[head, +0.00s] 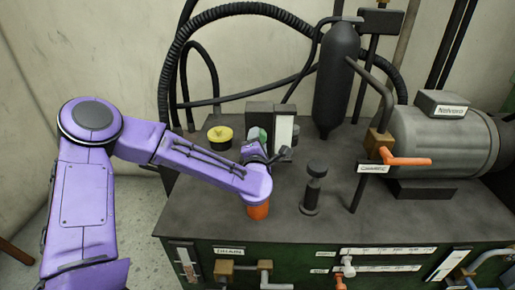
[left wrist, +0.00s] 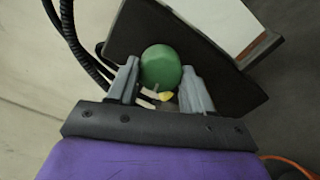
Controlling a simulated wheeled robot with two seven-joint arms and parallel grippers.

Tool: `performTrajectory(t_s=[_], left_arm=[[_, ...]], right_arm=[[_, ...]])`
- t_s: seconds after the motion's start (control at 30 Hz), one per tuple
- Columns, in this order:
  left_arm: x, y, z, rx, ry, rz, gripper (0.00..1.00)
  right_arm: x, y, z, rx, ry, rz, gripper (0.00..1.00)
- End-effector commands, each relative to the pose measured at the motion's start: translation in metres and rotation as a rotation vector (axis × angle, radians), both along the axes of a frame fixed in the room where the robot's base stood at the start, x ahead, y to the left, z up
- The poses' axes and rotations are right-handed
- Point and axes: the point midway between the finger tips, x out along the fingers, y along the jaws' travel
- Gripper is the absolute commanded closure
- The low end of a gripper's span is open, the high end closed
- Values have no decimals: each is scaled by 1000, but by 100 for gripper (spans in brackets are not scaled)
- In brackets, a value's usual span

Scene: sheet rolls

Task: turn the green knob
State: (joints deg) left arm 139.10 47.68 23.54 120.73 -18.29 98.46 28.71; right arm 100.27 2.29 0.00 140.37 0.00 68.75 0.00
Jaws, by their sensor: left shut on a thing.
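The green knob (left wrist: 161,68) is round and shows clearly in the left wrist view, in front of a dark box. My left gripper (left wrist: 160,80) has one grey finger on each side of the knob and is shut on it. In the head view the green knob (head: 253,134) is partly hidden behind my left gripper (head: 262,150), which reaches it from the front. The knob sits on the dark box (head: 262,110) with a white panel on the machine's top. My right gripper is in neither view.
A yellow knob (head: 220,134) stands left of the box, and an orange part (head: 258,211) sits below my left wrist. A black post (head: 315,188), a dark cylinder (head: 338,80), an orange-handled valve (head: 405,159) and a grey motor (head: 440,140) stand to the right. Black hoses (head: 170,75) curve behind.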

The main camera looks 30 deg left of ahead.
Motion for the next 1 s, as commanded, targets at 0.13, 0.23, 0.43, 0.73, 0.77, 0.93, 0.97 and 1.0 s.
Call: performTrajectory(t_s=[0.13, 0.23, 0.43, 0.73, 0.77, 0.93, 0.97, 1.0], left_arm=[[1, 0, -1, -64, -45, -1, 80], [1, 0, 0, -94, -64, -2, 80], [1, -1, 2, -128, -85, -3, 80], [1, 0, 3, -137, -92, -3, 80], [1, 0, 4, -136, -91, -3, 80], [1, 0, 4, -136, -92, -2, 36], [1, 0, 4, -136, -92, -2, 27], [1, 0, 3, -136, -90, -2, 24]], right_arm=[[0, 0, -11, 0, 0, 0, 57], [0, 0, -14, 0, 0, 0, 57], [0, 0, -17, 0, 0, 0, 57], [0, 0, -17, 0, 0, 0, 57], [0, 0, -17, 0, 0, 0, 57], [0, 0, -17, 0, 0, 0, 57], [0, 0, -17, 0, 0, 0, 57], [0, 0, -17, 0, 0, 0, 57]])
